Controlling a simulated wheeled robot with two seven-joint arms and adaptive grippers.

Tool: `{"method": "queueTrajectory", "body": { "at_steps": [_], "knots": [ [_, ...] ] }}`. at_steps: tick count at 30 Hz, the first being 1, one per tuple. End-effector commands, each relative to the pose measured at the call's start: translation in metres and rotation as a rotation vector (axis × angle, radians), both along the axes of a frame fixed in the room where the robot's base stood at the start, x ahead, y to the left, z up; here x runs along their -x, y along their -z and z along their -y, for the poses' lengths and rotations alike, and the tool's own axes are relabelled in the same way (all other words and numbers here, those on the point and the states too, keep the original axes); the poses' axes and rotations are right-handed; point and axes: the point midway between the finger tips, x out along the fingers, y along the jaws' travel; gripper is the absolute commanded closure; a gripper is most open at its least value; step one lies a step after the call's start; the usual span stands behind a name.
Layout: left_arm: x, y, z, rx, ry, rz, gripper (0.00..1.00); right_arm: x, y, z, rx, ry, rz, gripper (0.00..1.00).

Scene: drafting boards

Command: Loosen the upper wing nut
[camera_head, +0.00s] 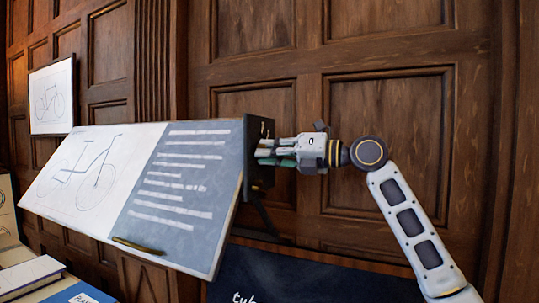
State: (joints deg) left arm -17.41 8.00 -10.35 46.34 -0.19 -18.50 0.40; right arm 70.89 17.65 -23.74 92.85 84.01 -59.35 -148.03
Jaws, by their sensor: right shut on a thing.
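A tilted drafting board (185,243) stands in the middle, with a bicycle drawing on its left and a grey panel of white text lines on its right. A dark bracket (262,127) is on the board's right side. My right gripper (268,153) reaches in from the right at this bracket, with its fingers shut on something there. The fingers cover what they hold, so I cannot make out the upper wing nut itself. My left gripper is not in view.
Wood-panelled walls stand behind the board. A framed bicycle drawing (52,97) is at the upper left. Books (30,273) lie at the lower left. A dark surface with white lettering (290,283) is below the board. A brass-coloured strip (138,246) is on the board's lower edge.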

Motion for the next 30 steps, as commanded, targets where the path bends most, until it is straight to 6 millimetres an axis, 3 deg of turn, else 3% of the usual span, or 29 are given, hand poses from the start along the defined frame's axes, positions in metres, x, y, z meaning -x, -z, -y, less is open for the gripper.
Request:
{"method": "queueTrajectory", "body": {
  "at_steps": [13,14,24,27,30],
  "knots": [
    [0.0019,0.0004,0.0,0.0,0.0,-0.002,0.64,-0.0003,0.0017,-0.0006,0.008,-0.001,0.01,1.0],
    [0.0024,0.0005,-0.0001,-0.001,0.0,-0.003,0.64,-0.0003,0.0017,-0.0006,0.007,-0.001,0.009,0.85],
    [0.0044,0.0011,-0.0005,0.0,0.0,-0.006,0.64,-0.0002,0.0006,-0.0002,0.006,0.0,0.011,0.41],
    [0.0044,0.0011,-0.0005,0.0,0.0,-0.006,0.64,-0.0001,0.0004,-0.0002,0.006,0.0,0.011,0.3],
    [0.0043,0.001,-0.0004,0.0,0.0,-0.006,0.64,-0.0001,0.0003,-0.0002,0.005,-0.001,0.011,0.3]
  ]
}}
